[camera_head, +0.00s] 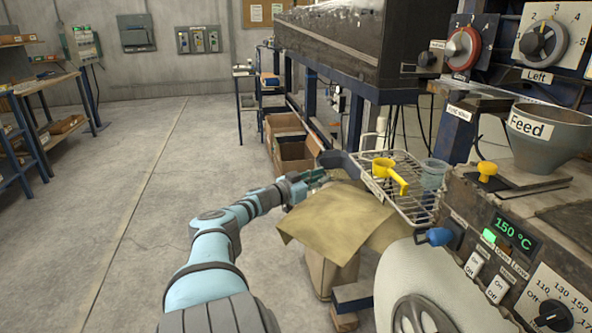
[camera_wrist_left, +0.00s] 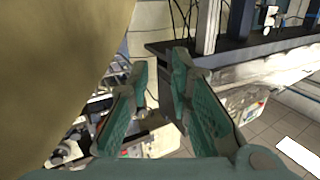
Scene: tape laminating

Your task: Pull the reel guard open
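My left arm reaches forward from the bottom of the head view. Its gripper (camera_head: 312,180) is just beyond the far left edge of a tan sheet (camera_head: 335,222). In the left wrist view the two teal fingers of the left gripper (camera_wrist_left: 160,72) stand apart with nothing between them. A tan surface (camera_wrist_left: 55,70) fills the upper left of that view, beside the fingers. A pale rounded body (camera_head: 405,280) with a grey wheel (camera_head: 418,315) is at the bottom of the head view. I cannot tell which part is the reel guard. My right gripper is not in view.
A wire basket (camera_head: 402,200) holds a yellow scoop (camera_head: 390,172) and a clear cup (camera_head: 433,172). The control panel with a feed funnel (camera_head: 548,135) is at the right. Cardboard boxes (camera_head: 292,152) stand beyond the gripper. The floor at the left is clear.

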